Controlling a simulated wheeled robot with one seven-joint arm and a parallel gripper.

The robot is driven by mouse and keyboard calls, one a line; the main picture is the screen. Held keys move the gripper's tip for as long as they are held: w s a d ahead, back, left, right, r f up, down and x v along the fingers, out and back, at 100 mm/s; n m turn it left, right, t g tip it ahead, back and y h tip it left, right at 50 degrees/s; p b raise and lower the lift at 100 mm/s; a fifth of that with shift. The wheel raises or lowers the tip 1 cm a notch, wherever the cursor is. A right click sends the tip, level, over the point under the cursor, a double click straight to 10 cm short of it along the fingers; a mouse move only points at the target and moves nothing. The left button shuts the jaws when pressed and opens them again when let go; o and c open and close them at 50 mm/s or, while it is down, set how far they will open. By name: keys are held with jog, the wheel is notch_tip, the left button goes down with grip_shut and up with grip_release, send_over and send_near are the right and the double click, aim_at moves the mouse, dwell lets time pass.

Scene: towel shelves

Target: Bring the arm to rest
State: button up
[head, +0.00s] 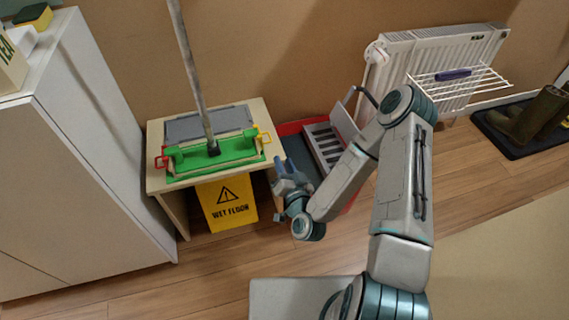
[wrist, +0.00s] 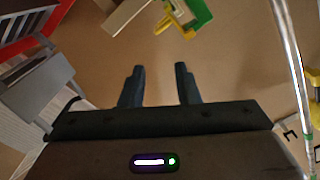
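My gripper (head: 282,168) is in the middle of the head view, at the end of my bent arm. It is just right of the small wooden table (head: 160,183) and appears apart from it. In the wrist view my gripper (wrist: 161,72) has its two dark fingers spread, with nothing between them. My arm reaches in from the lower right of the head view.
A green mop head (head: 215,155) with a long handle stands on the table. A yellow wet floor sign (head: 227,203) is below. A white cabinet (head: 80,160) is left; a radiator (head: 440,55) with a drying rack (head: 470,83) is behind. Boots (head: 535,115) stand right.

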jog(key=shift+s, duration=0.15)
dwell(0.4)
jog(key=d+r+n+g+h+p, duration=0.1)
jog(key=d+r+n+g+p, duration=0.15)
jog(key=r+p, duration=0.55)
jog(key=d+r+n+g+h+p, duration=0.1)
jog(key=d+r+n+g+p, duration=0.25)
jog(key=r, duration=0.75)
jog(key=d+r+n+g+h+p, duration=0.1)
jog(key=d+r+g+p, duration=0.25)
jog(key=r+p, duration=0.5)
jog(key=s+d+r+m+g+h+p, duration=0.1)
jog(key=s+r+p, duration=0.4)
jog(key=s+r, duration=0.5)
jog(key=s+d+r+m+g+h+p, duration=0.1)
jog(key=s+d+r+m+g+p, duration=0.1)
jog(key=s+r, duration=0.8)
notch_tip(320, 180, up, 7)
jog(key=d+g+p, duration=0.1)
jog(key=g+p, duration=0.1)
jog(key=p, duration=0.1)
jog(key=shift+d+m+p, duration=0.2)
jog(key=shift+m+p, duration=0.1)
